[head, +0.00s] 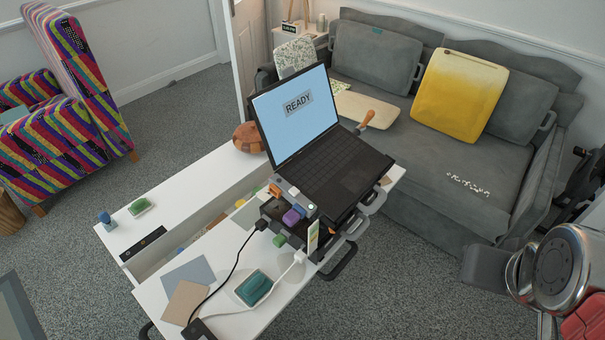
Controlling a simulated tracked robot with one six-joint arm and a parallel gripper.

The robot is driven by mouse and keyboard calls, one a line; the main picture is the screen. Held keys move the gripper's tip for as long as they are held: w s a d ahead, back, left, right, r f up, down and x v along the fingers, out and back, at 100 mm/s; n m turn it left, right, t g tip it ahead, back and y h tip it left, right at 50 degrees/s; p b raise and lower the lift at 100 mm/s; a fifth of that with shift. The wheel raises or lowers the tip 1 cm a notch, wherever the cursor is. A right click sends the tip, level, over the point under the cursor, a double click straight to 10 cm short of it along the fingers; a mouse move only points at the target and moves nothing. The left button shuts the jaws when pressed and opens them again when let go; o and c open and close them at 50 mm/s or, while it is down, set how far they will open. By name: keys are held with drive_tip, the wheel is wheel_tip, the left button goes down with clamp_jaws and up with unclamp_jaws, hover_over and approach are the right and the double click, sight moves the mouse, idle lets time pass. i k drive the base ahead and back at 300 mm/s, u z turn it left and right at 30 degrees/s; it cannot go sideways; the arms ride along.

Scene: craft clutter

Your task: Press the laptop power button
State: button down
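A black laptop (345,168) stands open on a raised stand at the right end of the white table. Its lit pale blue screen (298,117) reads "READY" and faces the lower right. The keyboard deck and touchpad area are bare. I cannot make out a power button at this size. I cannot see my gripper's fingertips. A silver and red mechanism, probably part of my arm, is at the lower right, apart from the laptop.
The white table (210,160) has an open recess. Colourful small items crowd a grey organizer (290,215) beside the laptop. Black and white cables run across the near table, by a teal object (254,289).

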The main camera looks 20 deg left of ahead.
sight(294, 191)
drive_tip(key=z, duration=0.05)
drive_tip(key=i, duration=1.1)
drive_tip(key=u, duration=4.35)
